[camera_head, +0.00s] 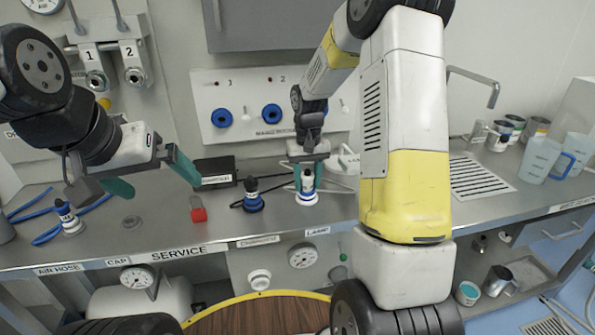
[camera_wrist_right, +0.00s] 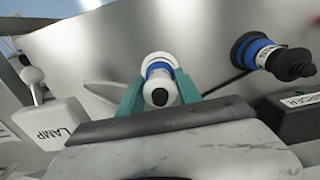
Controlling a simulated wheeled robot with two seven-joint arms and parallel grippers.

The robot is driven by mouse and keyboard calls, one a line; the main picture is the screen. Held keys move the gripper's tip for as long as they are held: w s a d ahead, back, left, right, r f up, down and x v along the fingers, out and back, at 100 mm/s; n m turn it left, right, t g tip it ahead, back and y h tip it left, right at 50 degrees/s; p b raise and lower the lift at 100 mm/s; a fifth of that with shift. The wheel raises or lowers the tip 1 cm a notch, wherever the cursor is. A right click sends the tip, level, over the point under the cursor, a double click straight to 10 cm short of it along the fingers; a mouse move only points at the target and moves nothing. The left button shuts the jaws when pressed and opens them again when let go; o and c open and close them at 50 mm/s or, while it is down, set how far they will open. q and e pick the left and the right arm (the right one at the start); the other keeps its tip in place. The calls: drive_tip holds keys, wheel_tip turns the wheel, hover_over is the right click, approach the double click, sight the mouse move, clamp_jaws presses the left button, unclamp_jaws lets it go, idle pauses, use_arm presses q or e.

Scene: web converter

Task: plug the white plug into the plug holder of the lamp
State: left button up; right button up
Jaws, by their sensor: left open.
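The white plug (camera_head: 307,184), with a blue band and a dark tip, stands upright at the LAMP label. It also shows in the right wrist view (camera_wrist_right: 159,88). The lamp's white ring-shaped plug holder (camera_head: 309,202) is directly under it; the plug looks lined up with it, but I cannot tell how deep it sits. My right gripper (camera_head: 307,170) points down with its teal fingers (camera_wrist_right: 160,84) against both sides of the plug. My left gripper (camera_head: 147,178) is open and empty, above the bench at the left.
A black plug stands in a blue holder (camera_head: 253,204) beside the lamp plug, near a black box (camera_head: 214,172). A white LAMP switch box (camera_wrist_right: 46,125) is close by. A red block (camera_head: 198,214) and an air-hose plug (camera_head: 67,216) stand left.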

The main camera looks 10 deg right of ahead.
drive_tip(key=o, duration=0.3)
drive_tip(key=shift+o, duration=0.2)
drive_tip(key=shift+r, duration=0.1)
wheel_tip(320, 180, up, 8)
drive_tip(key=shift+f, duration=0.15)
drive_tip(key=s+r+t, duration=0.2)
drive_tip(key=s+r, duration=0.2)
drive_tip(key=s, duration=0.4)
drive_tip(key=s+a+r+t+y, duration=0.1)
drive_tip(key=s+r, duration=0.3)
drive_tip(key=s, duration=0.4)
drive_tip(key=s+a+r+t+y, duration=0.1)
drive_tip(key=s+r+t, duration=0.2)
drive_tip(key=s+r, duration=0.2)
drive_tip(key=s, duration=0.3)
